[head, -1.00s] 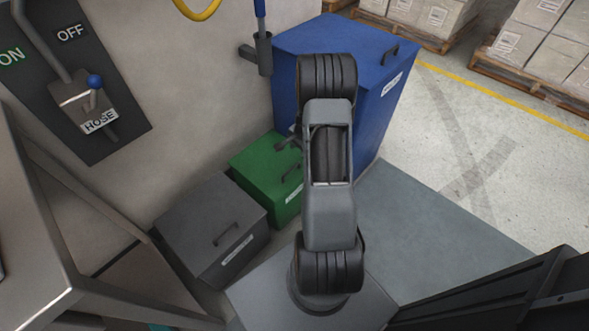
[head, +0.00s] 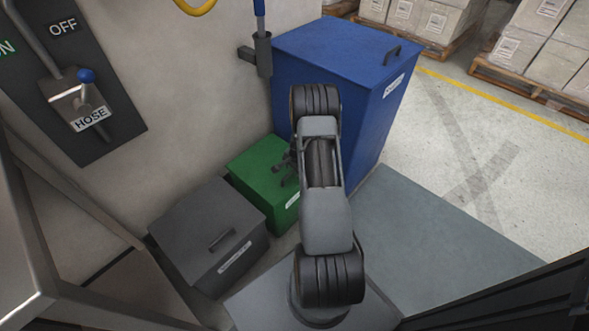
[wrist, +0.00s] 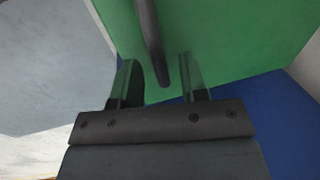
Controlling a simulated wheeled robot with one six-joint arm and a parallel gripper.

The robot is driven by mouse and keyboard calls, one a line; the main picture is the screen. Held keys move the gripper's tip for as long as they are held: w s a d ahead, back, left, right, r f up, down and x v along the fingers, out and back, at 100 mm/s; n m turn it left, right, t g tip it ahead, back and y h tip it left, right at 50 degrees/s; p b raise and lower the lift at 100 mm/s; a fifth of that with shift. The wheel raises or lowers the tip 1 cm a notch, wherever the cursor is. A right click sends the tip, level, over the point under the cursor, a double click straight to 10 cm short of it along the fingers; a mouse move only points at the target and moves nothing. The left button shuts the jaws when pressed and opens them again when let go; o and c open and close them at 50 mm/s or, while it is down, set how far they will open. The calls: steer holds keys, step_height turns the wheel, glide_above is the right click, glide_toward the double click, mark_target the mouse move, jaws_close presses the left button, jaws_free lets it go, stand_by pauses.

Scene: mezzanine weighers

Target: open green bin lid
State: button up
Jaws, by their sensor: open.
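The green bin (head: 254,164) stands against the wall between a grey bin and a blue bin, with its lid shut. In the head view my gripper (head: 284,169) is over the lid's right part and hides most of the handle. In the wrist view the green lid (wrist: 230,45) fills the top, and its dark bar handle (wrist: 149,42) reaches down between my two fingers. My gripper (wrist: 158,78) is open, with one finger on each side of the handle's end. A gap shows on both sides; I cannot tell the depth between fingers and handle.
The tall blue bin (head: 340,60) stands close behind and right of the green one. The grey bin (head: 205,225) is at the front left. A post with a holder (head: 262,55) is on the wall. Grey floor (head: 420,230) is clear at right.

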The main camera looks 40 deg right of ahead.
steer(key=shift+c, duration=0.4)
jaws_close()
